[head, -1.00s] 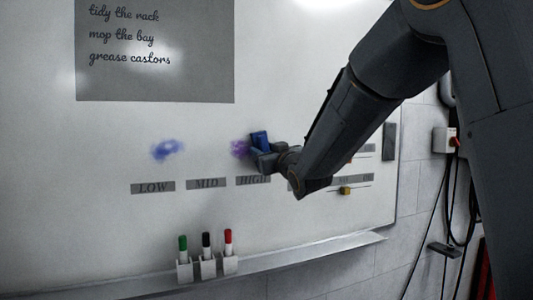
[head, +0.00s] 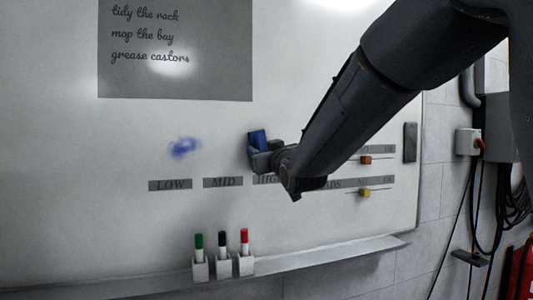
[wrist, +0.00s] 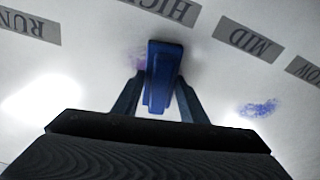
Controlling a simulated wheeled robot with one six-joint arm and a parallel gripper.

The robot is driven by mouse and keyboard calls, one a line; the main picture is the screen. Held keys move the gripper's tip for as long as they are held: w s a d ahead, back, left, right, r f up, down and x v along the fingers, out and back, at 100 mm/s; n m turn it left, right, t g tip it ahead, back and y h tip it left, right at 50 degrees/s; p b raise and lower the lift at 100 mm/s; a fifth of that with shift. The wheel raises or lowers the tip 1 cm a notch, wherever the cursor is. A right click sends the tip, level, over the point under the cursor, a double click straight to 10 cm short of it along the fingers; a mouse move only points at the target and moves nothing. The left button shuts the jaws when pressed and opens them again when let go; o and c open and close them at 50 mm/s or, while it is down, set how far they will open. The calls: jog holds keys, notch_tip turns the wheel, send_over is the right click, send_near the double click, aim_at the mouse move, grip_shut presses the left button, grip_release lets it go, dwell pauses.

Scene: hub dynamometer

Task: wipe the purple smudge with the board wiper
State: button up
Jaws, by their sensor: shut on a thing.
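My gripper (head: 264,157) is shut on the blue board wiper (head: 258,139) and holds it at the whiteboard, just above the HIGH label. The wiper also shows in the wrist view (wrist: 163,72), between my two fingers. The purple smudge (wrist: 138,59) shows faintly in the wrist view, right beside the wiper and partly hidden by it. In the head view the wiper and gripper cover the smudge's place. I cannot tell for sure whether the wiper touches the board.
A blue smudge (head: 184,147) is on the whiteboard (head: 130,230), above the LOW and MID labels. Green, black and red markers (head: 244,240) stand in holders on the ledge (head: 330,256). Orange and yellow sliders (head: 364,193) sit to the right.

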jog(key=shift+d+r+b, duration=0.1)
jog(key=shift+r+b, duration=0.15)
jog(key=shift+b, duration=1.05)
jog(key=w+d, duration=0.2)
jog(key=d, duration=0.4)
jog(key=shift+d, duration=0.3)
dwell(0.5)
jog(key=shift+a, duration=0.15)
jog(key=shift+s+a+b, duration=0.35)
jog(key=shift+a+b, duration=0.35)
jog(key=shift+a, duration=0.35)
jog(key=shift+s+a+b, duration=0.35)
jog(key=shift+a+b, duration=0.4)
jog(key=shift+a, duration=0.35)
jog(key=shift+s+a+b, duration=0.35)
jog(key=shift+a+b, duration=0.35)
jog(key=shift+a, duration=0.35)
jog(key=shift+s+a+b, duration=0.2)
jog(key=shift+a+b, duration=0.1)
jog(key=shift+a, duration=0.6)
jog(key=shift+s+a+b, duration=0.2)
jog(key=shift+a+b, duration=0.1)
jog(key=shift+a, duration=0.55)
jog(key=shift+s, duration=0.1)
